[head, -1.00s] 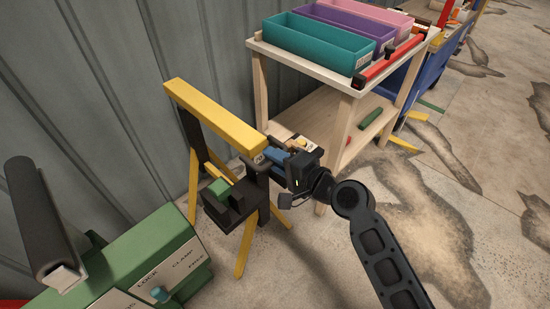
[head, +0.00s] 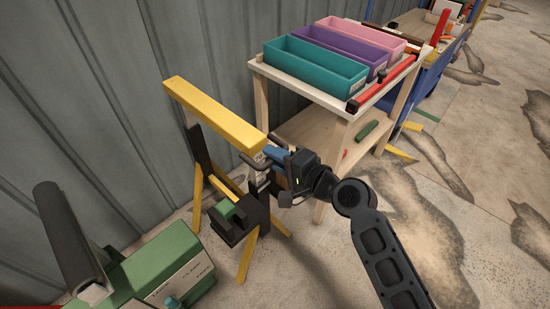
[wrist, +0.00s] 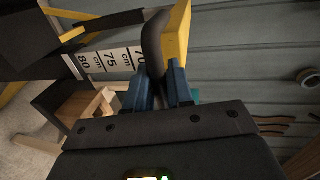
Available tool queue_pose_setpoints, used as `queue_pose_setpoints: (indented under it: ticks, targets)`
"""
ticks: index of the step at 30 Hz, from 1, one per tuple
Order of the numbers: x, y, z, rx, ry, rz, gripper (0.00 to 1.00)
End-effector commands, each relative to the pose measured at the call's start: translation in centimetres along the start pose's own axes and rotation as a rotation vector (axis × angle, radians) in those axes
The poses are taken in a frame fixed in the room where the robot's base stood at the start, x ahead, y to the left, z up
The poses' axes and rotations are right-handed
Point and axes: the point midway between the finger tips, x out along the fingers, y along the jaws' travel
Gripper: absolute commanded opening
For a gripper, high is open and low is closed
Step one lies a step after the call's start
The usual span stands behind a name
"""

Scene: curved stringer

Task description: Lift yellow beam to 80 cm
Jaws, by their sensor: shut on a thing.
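The long yellow beam (head: 213,112) lies level on top of a dark upright post of a yellow-legged stand (head: 246,248). A dark handle (wrist: 153,38) sits just under the beam's near end. My gripper (head: 274,153) is shut on this handle, and its blue fingers pinch it in the wrist view (wrist: 160,88). A white scale (wrist: 107,62) on the post shows 70, 75 and 80 cm. The 70 is nearest the handle, and the 80 is beside the dark bracket (wrist: 28,45). My fingers hide part of the handle.
A wooden table (head: 352,102) with teal, purple and pink bins stands behind my gripper. A green machine (head: 150,265) with a dark roller is at lower left. A corrugated wall (head: 100,100) runs behind the stand. Floor at right is open.

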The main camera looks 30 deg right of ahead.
Motion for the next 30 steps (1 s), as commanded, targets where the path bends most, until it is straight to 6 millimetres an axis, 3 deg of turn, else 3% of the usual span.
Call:
queue_pose_setpoints:
  ticks: [1,3,14,15,20,30]
  targets:
    - [-0.35,-1.82,-0.13,-0.001,0.003,-0.008,0.00]
    - [-0.47,-2.39,-0.12,-0.001,0.003,-0.008,0.00]
    - [-0.46,-2.38,-0.12,-0.001,0.003,-0.007,0.00]
    - [-0.46,-2.36,-0.13,-0.001,0.003,-0.007,0.23]
    - [-0.45,-2.32,-0.11,-0.001,0.003,-0.006,0.39]
    - [-0.89,-2.25,-0.10,-0.001,0.003,-0.005,0.39]
